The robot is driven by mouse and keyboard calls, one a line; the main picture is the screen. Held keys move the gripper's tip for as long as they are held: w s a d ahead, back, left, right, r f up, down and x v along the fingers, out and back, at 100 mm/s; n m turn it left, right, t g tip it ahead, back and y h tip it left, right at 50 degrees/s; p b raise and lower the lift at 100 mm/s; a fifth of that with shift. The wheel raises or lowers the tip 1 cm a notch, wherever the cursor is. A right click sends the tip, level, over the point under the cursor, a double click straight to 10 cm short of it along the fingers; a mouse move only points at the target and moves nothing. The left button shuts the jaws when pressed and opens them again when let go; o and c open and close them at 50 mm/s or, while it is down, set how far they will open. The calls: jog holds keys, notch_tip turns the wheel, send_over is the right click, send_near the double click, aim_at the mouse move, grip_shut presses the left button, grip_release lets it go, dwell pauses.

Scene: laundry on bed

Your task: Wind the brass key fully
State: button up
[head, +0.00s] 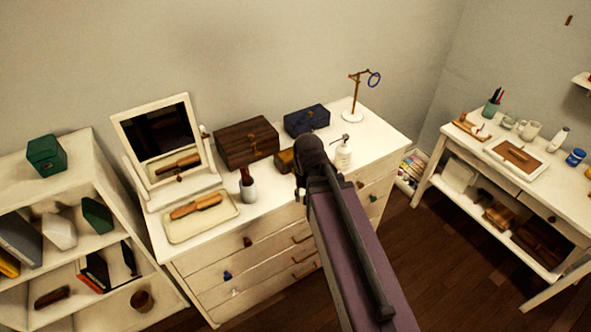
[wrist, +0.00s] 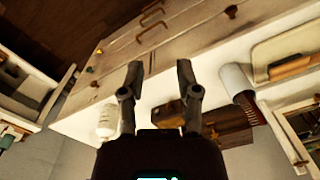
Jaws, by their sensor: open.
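My gripper (head: 312,152) is over the dresser, in front of a small brown wooden box (head: 286,161), and hides part of it. In the wrist view my gripper (wrist: 159,82) has its two fingers apart with nothing between them. The small box (wrist: 167,114) shows beyond and between the fingers, apart from them. A larger dark wooden box (head: 245,145) stands behind it, with a small brass-coloured piece on its front. I cannot make out for certain which brass piece is the key.
The white dresser (head: 262,224) also holds a white pump bottle (head: 344,153), a blue box (head: 307,120), a brass stand (head: 354,100), a cup with a brush (head: 248,187), a tray (head: 171,233) and a mirror (head: 157,134). Shelves stand left, a desk right.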

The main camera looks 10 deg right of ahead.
jog(key=s+r+n, duration=0.1)
jog(key=s+n, duration=0.1)
jog(key=t+y+b, duration=0.7)
jog(key=t+b, duration=0.5)
jog(key=b, duration=1.4)
send_near(292, 170)
jog(key=v, duration=0.6)
jog(key=shift+s+f+m, duration=0.2)
jog(key=shift+f+m, duration=0.1)
jog(key=shift+m, duration=0.1)
jog(key=shift+w+a+f, duration=0.1)
jog(key=shift+w+a, duration=0.05)
jog(key=shift+a, duration=0.05)
jog(key=b+x, duration=0.4)
jog(key=x, duration=0.9)
jog(key=shift+w, duration=0.35)
grip_shut()
